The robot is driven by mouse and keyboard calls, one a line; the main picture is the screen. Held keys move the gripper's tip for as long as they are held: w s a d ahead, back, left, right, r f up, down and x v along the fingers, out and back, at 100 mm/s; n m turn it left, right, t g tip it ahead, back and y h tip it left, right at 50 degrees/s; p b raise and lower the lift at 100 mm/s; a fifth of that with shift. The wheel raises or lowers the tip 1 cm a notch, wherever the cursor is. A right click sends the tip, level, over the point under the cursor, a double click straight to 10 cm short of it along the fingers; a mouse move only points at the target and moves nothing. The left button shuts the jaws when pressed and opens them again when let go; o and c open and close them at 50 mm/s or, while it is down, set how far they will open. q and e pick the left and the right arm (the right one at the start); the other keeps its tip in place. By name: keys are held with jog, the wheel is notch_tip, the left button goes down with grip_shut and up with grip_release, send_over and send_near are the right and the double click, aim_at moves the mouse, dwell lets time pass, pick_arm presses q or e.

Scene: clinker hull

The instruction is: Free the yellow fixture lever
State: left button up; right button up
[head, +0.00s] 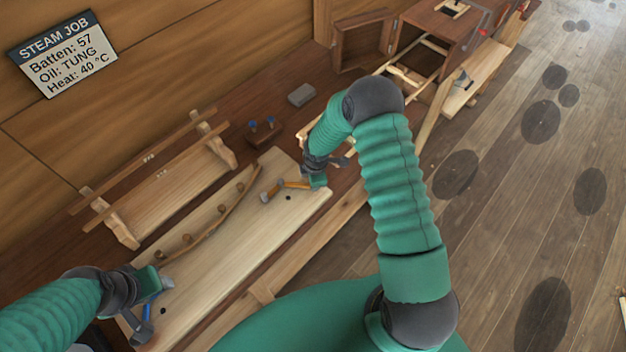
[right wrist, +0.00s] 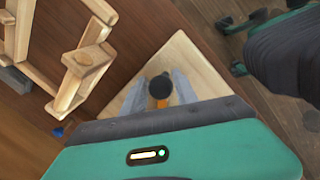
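The yellow-orange lever (head: 296,184) lies at the far right end of the pale work board (head: 190,275) in the head view. In the right wrist view, a dark round knob and a short orange stretch of the lever (right wrist: 160,102) show between my right fingers. My right gripper (head: 318,182) is at the lever's right end. Its two fingers (right wrist: 160,88) stand apart on either side of the knob, with small gaps visible. My left gripper (head: 166,283) is over the near left end of the board, beside a blue lever (head: 146,322). Its finger opening is not clear.
A curved batten (head: 222,218) lies along pegs on the board. Behind it stands a wooden rack (head: 165,190). A small block with blue knobs (head: 262,132), a grey block (head: 301,95) and an open wooden box (head: 432,35) lie farther back.

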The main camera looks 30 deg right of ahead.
jog(key=shift+o, duration=1.5)
jog(key=shift+d+f, duration=0.1)
notch_tip(320, 180, up, 16)
jog(key=s+b, duration=0.1)
jog(key=s, duration=0.1)
jog(key=shift+s+a+r, duration=0.2)
jog(key=shift+s+a, duration=0.2)
jog(key=shift+a, duration=0.05)
